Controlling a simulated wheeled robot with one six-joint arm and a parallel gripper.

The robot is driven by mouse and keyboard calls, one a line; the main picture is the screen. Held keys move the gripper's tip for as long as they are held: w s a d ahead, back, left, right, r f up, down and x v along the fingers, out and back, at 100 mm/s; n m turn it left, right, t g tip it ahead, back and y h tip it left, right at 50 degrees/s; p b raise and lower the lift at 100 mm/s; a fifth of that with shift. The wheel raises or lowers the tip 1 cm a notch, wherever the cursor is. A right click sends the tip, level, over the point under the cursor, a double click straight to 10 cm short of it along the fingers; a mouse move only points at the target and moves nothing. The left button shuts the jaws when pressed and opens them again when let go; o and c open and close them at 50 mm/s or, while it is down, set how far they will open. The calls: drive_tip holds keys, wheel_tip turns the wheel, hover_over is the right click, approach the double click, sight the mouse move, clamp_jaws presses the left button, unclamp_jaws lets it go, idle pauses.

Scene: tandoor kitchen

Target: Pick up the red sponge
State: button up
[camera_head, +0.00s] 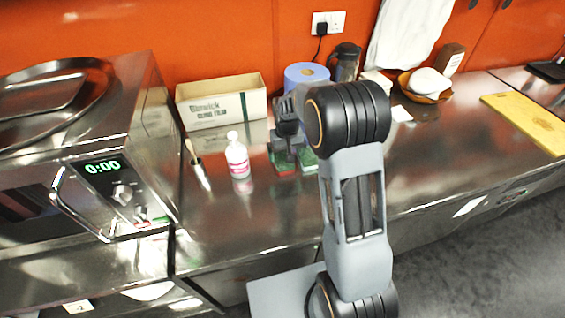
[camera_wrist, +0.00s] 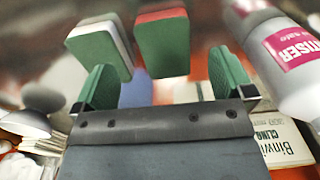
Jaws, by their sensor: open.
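The red sponge, with a green face and a red layer, shows in the wrist view (camera_wrist: 162,42) just beyond the fingers, between their lines. In the head view its red edge (camera_head: 284,170) shows low on the steel counter, partly hidden by my gripper. A second sponge (camera_wrist: 99,46), green with a pale layer, stands close beside it on the left in the wrist view. My gripper (camera_head: 290,150) is open above the sponges. Its green-padded fingers (camera_wrist: 163,82) are apart with no sponge clearly between them. I cannot tell whether a finger touches either sponge.
A white bottle with a pink label (camera_head: 237,158) stands left of the gripper, beside a brush (camera_head: 197,165). Behind are a cling film box (camera_head: 222,103) and a blue roll (camera_head: 305,75). An oven (camera_head: 110,160) stands left. The counter front is clear.

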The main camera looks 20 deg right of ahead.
sight(285, 165)
drive_tip(key=shift+a+f+p, duration=0.15)
drive_tip(key=shift+f+p, duration=0.7)
drive_tip(key=shift+f, duration=2.65)
drive_tip(key=c, duration=1)
